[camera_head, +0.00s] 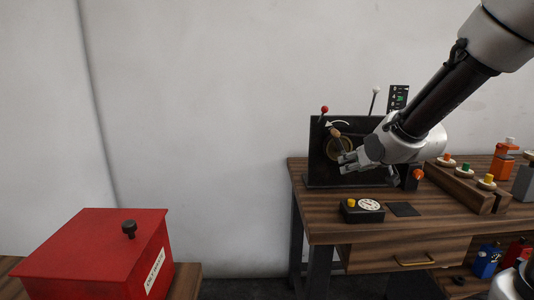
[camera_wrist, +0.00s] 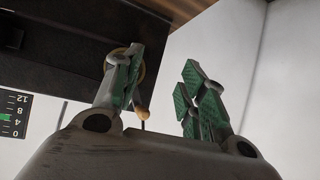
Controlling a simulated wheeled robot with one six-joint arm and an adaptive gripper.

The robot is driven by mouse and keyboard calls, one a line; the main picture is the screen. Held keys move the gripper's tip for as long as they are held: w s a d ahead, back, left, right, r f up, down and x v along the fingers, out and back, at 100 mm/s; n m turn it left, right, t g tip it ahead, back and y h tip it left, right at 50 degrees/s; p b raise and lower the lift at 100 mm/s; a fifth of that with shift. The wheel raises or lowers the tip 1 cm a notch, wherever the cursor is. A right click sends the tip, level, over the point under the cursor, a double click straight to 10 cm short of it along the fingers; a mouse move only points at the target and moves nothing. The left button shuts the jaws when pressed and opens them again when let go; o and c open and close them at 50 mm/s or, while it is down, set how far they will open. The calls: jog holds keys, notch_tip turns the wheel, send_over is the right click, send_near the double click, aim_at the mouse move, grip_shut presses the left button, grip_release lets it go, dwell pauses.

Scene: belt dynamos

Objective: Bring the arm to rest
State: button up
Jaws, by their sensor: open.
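My gripper (camera_head: 354,160) is in front of a black upright panel (camera_head: 318,160) on the wooden workbench. In the wrist view my gripper (camera_wrist: 157,85) has its two green-padded fingers apart, with nothing between them. A brass disc (camera_head: 334,150) with a wooden-handled crank (camera_head: 337,133) is on the panel, close to the fingers. The wooden handle also shows in the wrist view (camera_wrist: 142,113), near the left finger; I cannot tell whether they touch. My arm comes in from the upper right.
A red-knobbed lever (camera_head: 324,110) and a gauge (camera_head: 398,97) stand at the panel. A timer-like box (camera_head: 362,211) is at the bench's front edge. Several coloured knobs sit in a wooden rack (camera_head: 459,187) at right. A red box (camera_head: 92,254) is at lower left. The space between is clear.

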jog(key=s+d+f+g+h, duration=0.1)
jog(key=s+d+f+g, duration=0.25)
jog(key=s, duration=0.55)
jog(key=s+d+r+m+g, duration=0.1)
jog(key=s+d+r, duration=0.2)
jog(key=s, duration=0.6)
jog(key=s+d+r+m+g+h, duration=0.1)
jog(key=s+d+r+g, duration=0.1)
jog(key=s, duration=0.8)
jog(key=shift+d+r+m, duration=0.3)
jog(key=shift+d+r, duration=0.15)
jog(key=shift+r, duration=0.2)
jog(key=shift+g, duration=0.25)
